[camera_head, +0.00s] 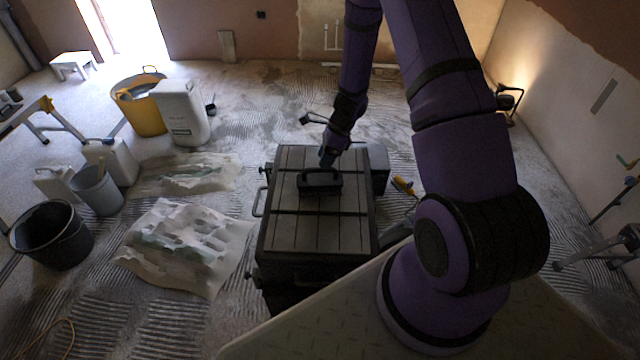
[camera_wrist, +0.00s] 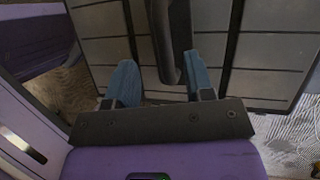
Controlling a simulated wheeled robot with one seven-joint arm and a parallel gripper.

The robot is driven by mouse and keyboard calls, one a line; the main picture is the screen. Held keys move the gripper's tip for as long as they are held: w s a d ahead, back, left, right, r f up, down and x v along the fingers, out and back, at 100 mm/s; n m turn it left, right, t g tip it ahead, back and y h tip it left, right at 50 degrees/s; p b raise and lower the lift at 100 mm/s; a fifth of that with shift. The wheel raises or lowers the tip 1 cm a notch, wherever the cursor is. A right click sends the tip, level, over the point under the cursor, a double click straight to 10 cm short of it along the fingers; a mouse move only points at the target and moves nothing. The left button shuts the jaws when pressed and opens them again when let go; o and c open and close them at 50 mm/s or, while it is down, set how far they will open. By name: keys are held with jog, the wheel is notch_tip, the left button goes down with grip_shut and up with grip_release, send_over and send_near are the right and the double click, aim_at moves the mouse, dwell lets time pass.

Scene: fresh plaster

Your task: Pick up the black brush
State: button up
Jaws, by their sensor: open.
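The black brush (camera_head: 320,184) lies on top of a dark grey slatted chest (camera_head: 294,232) in the head view, near its far half. My gripper (camera_head: 328,157) is right at the brush's far side, pointing down. In the wrist view, the black brush (camera_wrist: 167,40) reaches in from the top edge, and its near end lies between the two blue fingers of my gripper (camera_wrist: 162,78). The fingers are apart; the brush is closer to the right finger, and I cannot tell whether they touch. The far part of the brush is cut off there.
Left of the chest lie crumpled sheets (camera_head: 185,240). A yellow-handled tool (camera_head: 403,186) lies on the floor right of the chest. The rest of the chest top is clear.

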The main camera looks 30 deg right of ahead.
aim_at(319, 170)
jog(key=shift+x, duration=2.7)
jog(key=shift+w+d, duration=0.15)
jog(key=shift+d, duration=0.05)
grip_shut()
